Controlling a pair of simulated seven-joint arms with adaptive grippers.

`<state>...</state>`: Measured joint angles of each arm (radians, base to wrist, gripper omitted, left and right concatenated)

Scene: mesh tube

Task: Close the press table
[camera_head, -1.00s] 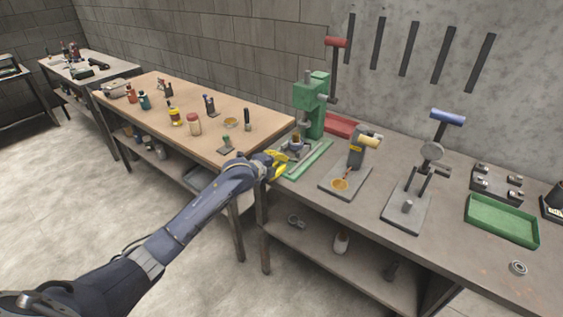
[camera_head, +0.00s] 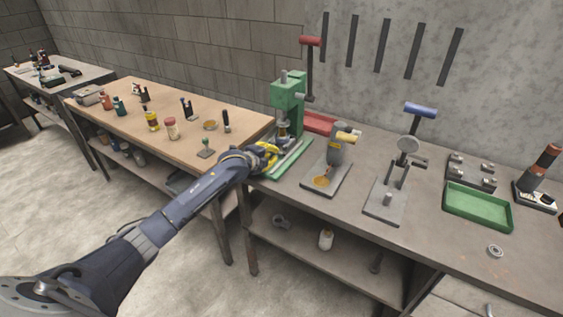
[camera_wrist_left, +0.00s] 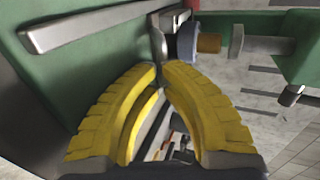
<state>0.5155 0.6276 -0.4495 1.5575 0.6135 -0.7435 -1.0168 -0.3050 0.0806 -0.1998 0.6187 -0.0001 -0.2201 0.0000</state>
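The green press (camera_head: 288,98) with a red-handled lever stands at the left end of the grey bench. Its green base (camera_head: 292,160) carries a small grey part under the ram; I cannot tell how far its table is open. My left gripper (camera_head: 268,154) reaches the front left of the press, beside this part and low over the base. In the left wrist view, its yellow fingers (camera_wrist_left: 160,66) meet at the tips, against or just before a thin grey metal part. A grey bar (camera_wrist_left: 95,27) runs along a green surface (camera_wrist_left: 100,65) there. My right gripper is not in view.
Right of the press stand a small yellow-handled press (camera_head: 336,152), a blue-handled press (camera_head: 406,150) and a green tray (camera_head: 477,207). A red tray (camera_head: 320,122) lies behind. A wooden table (camera_head: 180,152) with small bottles adjoins on the left.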

